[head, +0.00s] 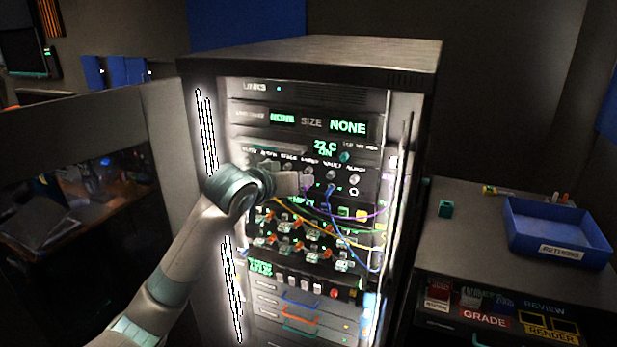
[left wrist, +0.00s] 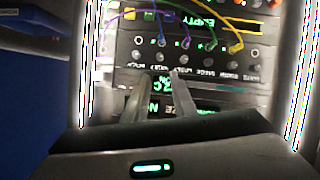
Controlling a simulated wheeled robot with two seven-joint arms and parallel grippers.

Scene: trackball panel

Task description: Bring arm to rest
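My left arm comes in from the lower left in the head view, and its gripper (head: 303,183) is in front of the upper panel of the lit equipment rack (head: 310,57). In the left wrist view the two fingers (left wrist: 161,76) point at the knob row (left wrist: 183,58), with a gap between them and nothing held. This view is upside down. Whether the fingertips touch the panel I cannot tell. My right arm and gripper are not in view.
Coloured cables (head: 345,215) hang in front of the panel, close to the gripper. Switches and coloured handles (head: 300,300) sit lower in the rack. A grey partition (head: 170,140) stands at the left. A side table (head: 465,235) with a blue tray (head: 555,232) stands at the right.

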